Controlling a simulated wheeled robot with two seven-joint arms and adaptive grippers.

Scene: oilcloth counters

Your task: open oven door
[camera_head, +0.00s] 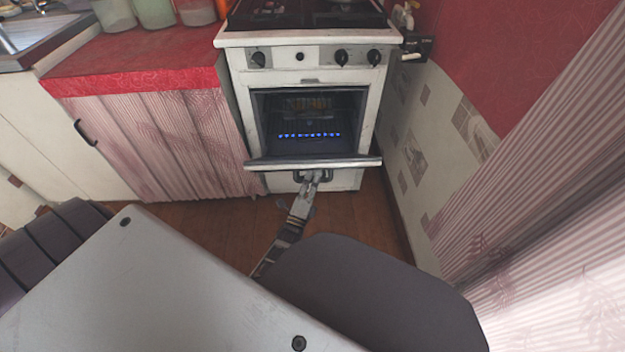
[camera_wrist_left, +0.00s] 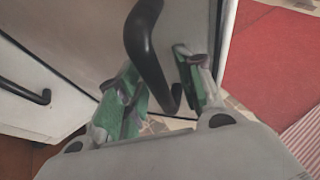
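The white oven (camera_head: 300,56) stands at the back, and its cavity is exposed with a row of blue flames inside. The oven door (camera_head: 315,163) is swung down, its top edge toward me. Its dark handle (camera_head: 328,177) hangs on the door's outer side. My left gripper (camera_head: 311,177) is at this handle. In the left wrist view the black curved handle (camera_wrist_left: 146,52) runs between the green-padded fingers of my left gripper (camera_wrist_left: 158,80). The fingers are spread around it, with visible gaps on both sides. My right gripper is in neither view.
A red-topped counter (camera_head: 130,62) with a pink curtain (camera_head: 160,145) stands left of the oven. A tiled wall (camera_head: 425,140) rises close on the right. Wooden floor (camera_head: 230,218) is clear in front. Another dark handle (camera_wrist_left: 25,92) shows in the left wrist view.

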